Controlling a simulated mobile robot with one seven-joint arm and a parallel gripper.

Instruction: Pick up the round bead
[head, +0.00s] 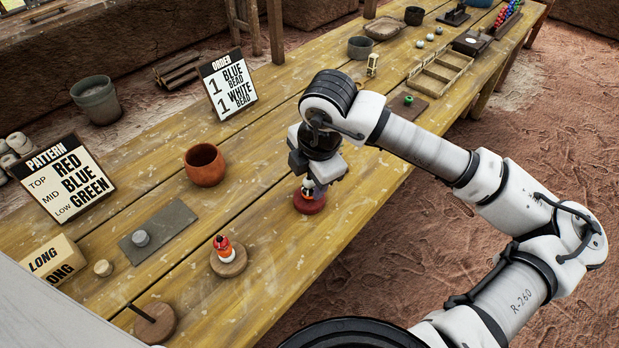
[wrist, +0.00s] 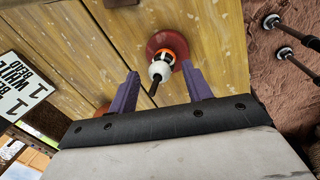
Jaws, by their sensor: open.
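A round white bead (wrist: 160,70) sits on a dark peg in the wrist view. An orange ring (wrist: 168,54) with black and white parts lies under it. The peg stands on a round red base (wrist: 161,41), also seen in the head view (head: 309,205). My gripper (wrist: 160,72) is open, its two purple fingers on either side of the bead, with gaps visible on both sides. In the head view my gripper (head: 312,181) hangs over the red base and hides much of the stack. Other small round beads (head: 430,37) lie at the far end of the table.
A wooden base with a red and orange stack (head: 223,250) stands nearer me. A terracotta pot (head: 205,165), a grey slab (head: 157,231), an order sign (head: 229,84) and a pattern sign (head: 66,180) stand to the left. A wooden tray (head: 440,72) lies beyond my arm.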

